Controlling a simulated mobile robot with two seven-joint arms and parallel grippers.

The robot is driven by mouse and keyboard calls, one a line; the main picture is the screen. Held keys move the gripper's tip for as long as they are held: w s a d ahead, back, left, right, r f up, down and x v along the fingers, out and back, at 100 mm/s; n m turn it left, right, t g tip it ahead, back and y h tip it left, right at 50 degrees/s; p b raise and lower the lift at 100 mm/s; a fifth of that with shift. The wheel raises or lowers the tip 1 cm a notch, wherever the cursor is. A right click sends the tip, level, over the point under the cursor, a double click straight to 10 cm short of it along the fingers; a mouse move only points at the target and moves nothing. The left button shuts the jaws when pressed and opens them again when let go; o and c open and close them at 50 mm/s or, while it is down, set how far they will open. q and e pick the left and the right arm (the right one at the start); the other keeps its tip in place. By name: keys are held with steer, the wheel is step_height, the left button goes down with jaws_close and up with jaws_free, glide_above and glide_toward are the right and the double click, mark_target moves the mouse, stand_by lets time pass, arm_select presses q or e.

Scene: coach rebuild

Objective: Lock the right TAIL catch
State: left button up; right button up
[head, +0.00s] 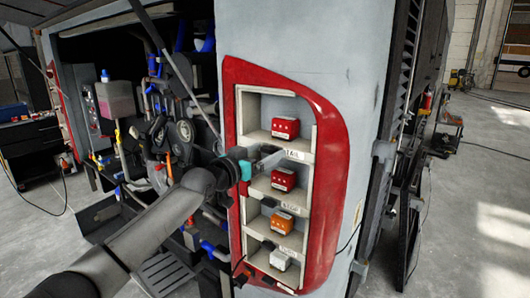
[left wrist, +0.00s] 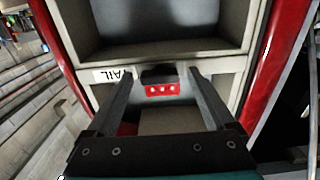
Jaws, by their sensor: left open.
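The TAIL unit is a red block (head: 285,127) in the top compartment of the red-framed lamp housing (head: 333,140). Its TAIL label (head: 299,155) is on the shelf edge below; it shows upside down in the left wrist view (left wrist: 112,75). My left gripper (head: 272,158) is open at that shelf edge, just below the block. In the left wrist view its two fingers straddle a small red part with pale dots (left wrist: 162,90) and a dark piece (left wrist: 160,74) beside it. Whether the dark piece is the right catch, and whether anything touches, I cannot tell.
Lower compartments hold another red block (head: 284,178), an orange block (head: 282,222) and a white block (head: 280,259). An open engine bay (head: 165,130) with hoses and pulleys lies left of the housing. Open floor (head: 480,200) lies to the right.

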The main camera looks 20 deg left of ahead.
arm_select(q)
steer(key=shift+w, duration=0.1)
steer(key=c, duration=1.4)
